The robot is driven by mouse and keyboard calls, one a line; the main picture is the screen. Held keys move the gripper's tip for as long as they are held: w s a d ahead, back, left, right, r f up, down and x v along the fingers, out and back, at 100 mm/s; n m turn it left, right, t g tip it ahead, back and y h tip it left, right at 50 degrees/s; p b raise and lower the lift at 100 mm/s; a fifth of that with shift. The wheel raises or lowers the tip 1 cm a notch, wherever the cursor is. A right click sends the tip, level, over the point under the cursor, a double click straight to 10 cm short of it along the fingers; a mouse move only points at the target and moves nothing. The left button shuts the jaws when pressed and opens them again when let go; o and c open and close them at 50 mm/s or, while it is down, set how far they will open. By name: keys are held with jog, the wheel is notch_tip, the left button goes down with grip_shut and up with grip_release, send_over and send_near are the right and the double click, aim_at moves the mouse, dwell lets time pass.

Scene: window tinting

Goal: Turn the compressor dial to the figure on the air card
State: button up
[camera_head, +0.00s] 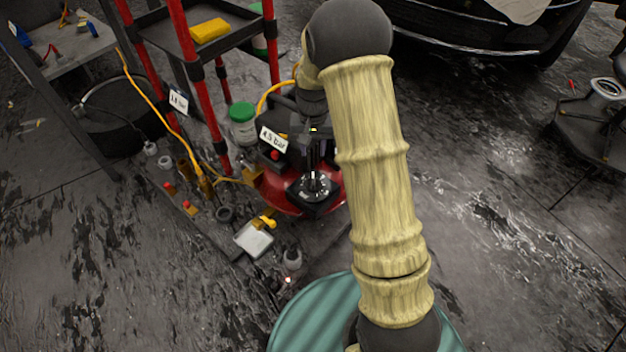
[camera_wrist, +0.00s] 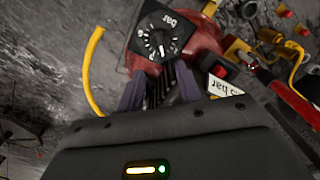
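The compressor dial (camera_head: 315,190) is a black square plate with white scale marks, above the red compressor body (camera_head: 333,204). In the wrist view the dial (camera_wrist: 163,29) shows "bar" and a white pointer on its knob; the figure it points to is too small to read surely. A white card (camera_head: 272,139) reading "4.5 bar" stands beside it; it is partly hidden in the wrist view (camera_wrist: 222,84). My gripper (camera_head: 315,165) is above the dial, pointing down. In the wrist view its fingers (camera_wrist: 160,77) are apart, just short of the dial; contact with the knob cannot be told.
A second card (camera_head: 178,101), seemingly "1.8 bar", hangs by a red-posted rack (camera_head: 188,45). A green-lidded jar (camera_head: 242,122), yellow hose (camera_head: 150,95), white tray (camera_head: 254,239) and several small fittings crowd the left. Open floor lies right of my arm.

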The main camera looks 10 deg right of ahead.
aim_at(313, 180)
notch_tip(313, 180, down, 14)
jog(key=b, duration=0.5)
jog(key=shift+r+b, duration=0.15)
jog(key=shift+b, duration=0.25)
grip_shut()
